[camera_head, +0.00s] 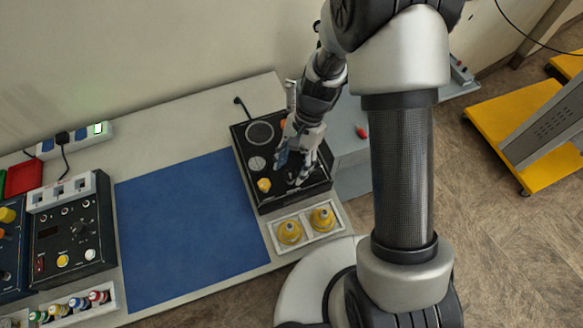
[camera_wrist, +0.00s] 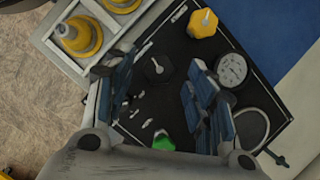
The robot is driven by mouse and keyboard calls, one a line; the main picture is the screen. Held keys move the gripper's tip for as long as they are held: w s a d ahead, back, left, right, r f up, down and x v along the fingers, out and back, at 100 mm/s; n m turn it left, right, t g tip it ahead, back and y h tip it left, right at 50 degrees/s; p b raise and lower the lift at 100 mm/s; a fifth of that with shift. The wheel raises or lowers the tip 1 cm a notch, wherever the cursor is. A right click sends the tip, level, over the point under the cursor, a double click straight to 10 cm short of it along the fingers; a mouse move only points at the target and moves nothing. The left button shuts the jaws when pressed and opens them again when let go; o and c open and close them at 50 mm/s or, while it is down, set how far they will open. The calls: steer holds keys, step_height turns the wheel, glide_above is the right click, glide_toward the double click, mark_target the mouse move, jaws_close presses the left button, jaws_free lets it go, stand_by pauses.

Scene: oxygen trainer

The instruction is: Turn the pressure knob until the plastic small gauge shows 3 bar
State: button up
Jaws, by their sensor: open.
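The black trainer panel (camera_head: 282,201) lies on the bench under my gripper (camera_head: 293,168). In the wrist view my gripper (camera_wrist: 160,62) is open, its fingers apart on either side of a black knob (camera_wrist: 157,68); I cannot tell whether they touch it. A yellow knob (camera_wrist: 203,23) stands outside the fingers; it also shows in the head view (camera_head: 264,184). The small white gauge (camera_wrist: 232,69) is beside the right finger; its reading is too small to tell. It also shows in the head view (camera_head: 257,163). No label shows which knob sets pressure.
A green knob (camera_wrist: 163,142) is close to my gripper. A white tray with yellow-topped items (camera_head: 290,232) adjoins the front. The blue mat (camera_head: 185,230) is clear.

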steer(key=v, duration=1)
steer(key=shift+r, duration=0.2)
steer(key=s+d+r+n+t+h+b, duration=0.1)
steer(key=s+d+r+n+t+b, duration=0.25)
steer(key=s+r, duration=0.45)
steer(key=s+d+r+n+t+h+b, duration=0.1)
steer(key=s+d+r+n+t, duration=0.3)
steer(key=s, duration=0.5)
steer(key=shift+s+r+n+h+b, duration=0.35)
steer(key=shift+r+n+h, duration=0.15)
steer(key=shift+r, duration=0.15)
steer(key=shift+t, duration=0.25)
